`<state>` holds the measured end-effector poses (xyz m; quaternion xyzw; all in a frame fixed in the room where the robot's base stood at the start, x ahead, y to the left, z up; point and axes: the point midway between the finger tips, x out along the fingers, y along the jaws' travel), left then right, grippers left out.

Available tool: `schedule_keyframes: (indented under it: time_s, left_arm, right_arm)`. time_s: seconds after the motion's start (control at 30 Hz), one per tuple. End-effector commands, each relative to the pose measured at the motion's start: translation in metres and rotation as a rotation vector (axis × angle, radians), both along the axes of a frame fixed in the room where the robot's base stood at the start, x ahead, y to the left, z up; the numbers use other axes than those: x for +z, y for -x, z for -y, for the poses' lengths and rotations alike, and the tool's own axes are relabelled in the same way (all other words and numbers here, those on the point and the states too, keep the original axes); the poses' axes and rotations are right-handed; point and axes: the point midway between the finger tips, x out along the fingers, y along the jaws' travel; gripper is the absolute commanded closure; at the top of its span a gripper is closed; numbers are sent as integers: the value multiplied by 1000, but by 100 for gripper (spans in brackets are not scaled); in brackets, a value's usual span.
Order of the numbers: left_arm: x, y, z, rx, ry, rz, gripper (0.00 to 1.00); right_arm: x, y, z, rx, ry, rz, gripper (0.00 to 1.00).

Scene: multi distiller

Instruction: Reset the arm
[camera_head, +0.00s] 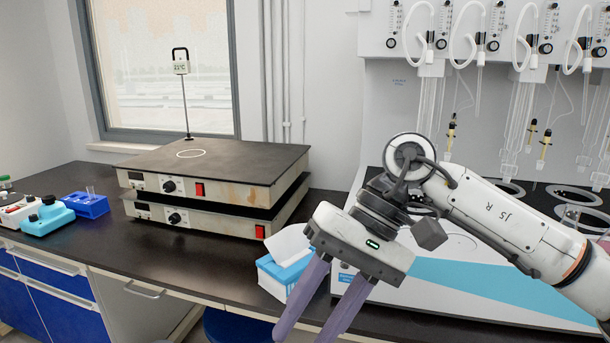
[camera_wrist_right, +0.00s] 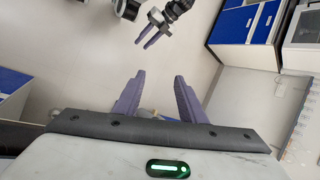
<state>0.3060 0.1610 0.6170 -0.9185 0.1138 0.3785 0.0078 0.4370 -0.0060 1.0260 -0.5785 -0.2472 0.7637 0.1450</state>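My right arm (camera_head: 500,215), marked "JS R", comes in from the right in the head view. My right gripper (camera_head: 305,338) points down with its two purple fingers apart, in front of the bench edge and the blue-and-white tissue box. The fingertips run to the bottom edge of the picture. In the right wrist view, the right gripper (camera_wrist_right: 159,78) has a clear gap between its fingers and nothing in it. My left gripper (camera_wrist_right: 143,44) shows small at the top of that view, its purple fingers apart and empty. It is outside the head view.
A blue-and-white tissue box (camera_head: 286,270) stands at the bench's front edge. The distiller (camera_head: 450,260) with glass tubes stands at the right, behind my right arm. Two stacked hot plates (camera_head: 215,175) are at the middle left. A blue rack (camera_head: 86,205) is at the far left.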

Motion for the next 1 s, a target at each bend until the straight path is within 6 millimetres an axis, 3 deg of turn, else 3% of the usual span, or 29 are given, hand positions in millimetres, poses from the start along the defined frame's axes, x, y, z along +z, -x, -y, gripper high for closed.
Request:
schedule_keyframes:
  time_s: [0.1,0.2,0.37,0.47,0.57,0.67,0.73,0.77,0.87,1.0]
  left_arm:
    - [-1,1,0,0,0,-2,69]
    - [-1,2,0,0,0,-4,69]
    - [-3,5,0,0,0,-11,69]
    - [-4,7,0,-1,0,-14,69]
    - [-4,7,0,-1,0,-14,69]
    - [-4,7,1,-1,0,-15,69]
    - [-4,7,1,-2,0,-15,69]
    - [-4,7,1,-2,0,-15,69]
    - [-4,7,1,-2,0,-15,69]
    - [-4,7,1,-2,0,-15,69]
  right_arm:
    - [-8,29,-47,-130,-183,-261,63]
    - [3,48,-84,-286,-352,-580,63]
    - [32,45,-110,-548,-559,-1194,63]
    - [39,22,-103,-697,-646,-1621,63]
    - [27,-11,-82,-823,-704,-2071,63]
    - [-9,-43,-50,-914,-742,-2546,63]
    - [-48,-59,-22,-948,-760,-2887,63]
    - [-67,-64,-10,876,706,2796,63]
    - [-134,-66,28,649,559,2460,63]
    - [-228,-39,74,372,424,2030,63]
